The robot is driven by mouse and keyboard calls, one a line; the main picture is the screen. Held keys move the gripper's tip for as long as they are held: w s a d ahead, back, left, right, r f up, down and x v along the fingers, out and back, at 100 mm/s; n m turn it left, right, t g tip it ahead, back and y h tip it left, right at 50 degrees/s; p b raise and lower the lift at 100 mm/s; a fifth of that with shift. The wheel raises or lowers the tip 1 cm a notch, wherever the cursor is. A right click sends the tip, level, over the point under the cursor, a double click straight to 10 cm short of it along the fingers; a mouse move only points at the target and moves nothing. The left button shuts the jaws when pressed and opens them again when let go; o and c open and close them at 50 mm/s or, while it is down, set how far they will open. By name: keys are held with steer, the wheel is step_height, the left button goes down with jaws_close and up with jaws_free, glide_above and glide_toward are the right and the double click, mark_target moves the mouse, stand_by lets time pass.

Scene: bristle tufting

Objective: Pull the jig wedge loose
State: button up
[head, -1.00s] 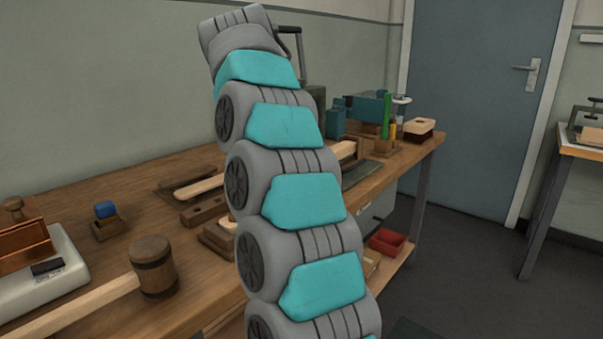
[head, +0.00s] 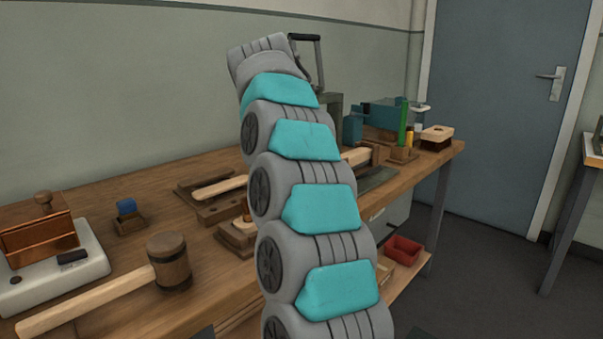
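Dark wooden jig parts (head: 217,210) lie on the bench behind my arm, with a pale wooden bar (head: 220,187) across them. A smaller wooden block with a peg (head: 236,235) stands just in front, partly covered by my arm. I cannot tell which piece is the jig wedge; it may be hidden behind my arm. My grey and teal arm rises through the middle of the head view. My gripper does not show, so its opening and what it touches cannot be seen.
A wooden mallet (head: 168,262) lies at the bench's front left, near a copper-coloured box on a white base (head: 60,280). A small blue block (head: 126,206) sits in a wooden holder. A green upright piece (head: 403,122) and a brush (head: 437,134) stand at the right end.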

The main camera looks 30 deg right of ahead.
jaws_close()
stand_by(0.7)
